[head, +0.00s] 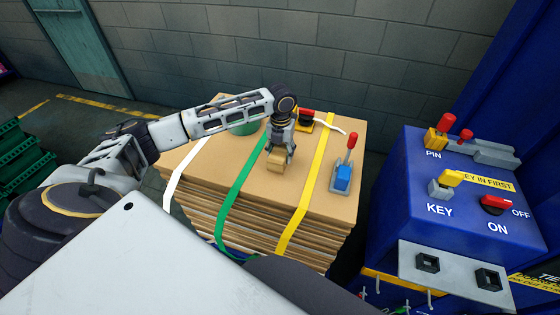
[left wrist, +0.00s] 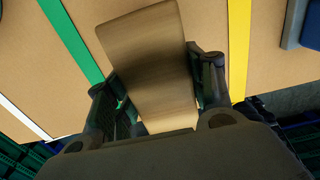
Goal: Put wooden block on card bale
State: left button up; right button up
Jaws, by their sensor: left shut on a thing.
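The card bale (head: 320,205) is a stack of brown cardboard sheets bound with white, green and yellow straps. The wooden block (head: 276,161) is a small tan piece at my left gripper (head: 278,150), over the bale top between the green and yellow straps. In the left wrist view the wooden block (left wrist: 150,60) sits between the two fingers of my left gripper (left wrist: 155,90), which is shut on it. I cannot tell whether the block touches the bale. My right gripper is not in view.
On the bale stand a blue tool with a red handle (head: 343,175), a red and yellow piece (head: 306,117) and a green round object (head: 244,128). A blue control box (head: 455,200) with key and switch stands right. Green crates (head: 22,160) stand left.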

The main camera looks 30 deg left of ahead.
aim_at(281, 150)
pick_arm(q)
jog(key=shift+f, duration=0.15)
jog(key=shift+f, duration=2.4)
jog(key=shift+f, duration=0.1)
jog(key=o, duration=1.1)
jog(key=shift+o, duration=0.2)
jog(key=shift+r, duration=6.1)
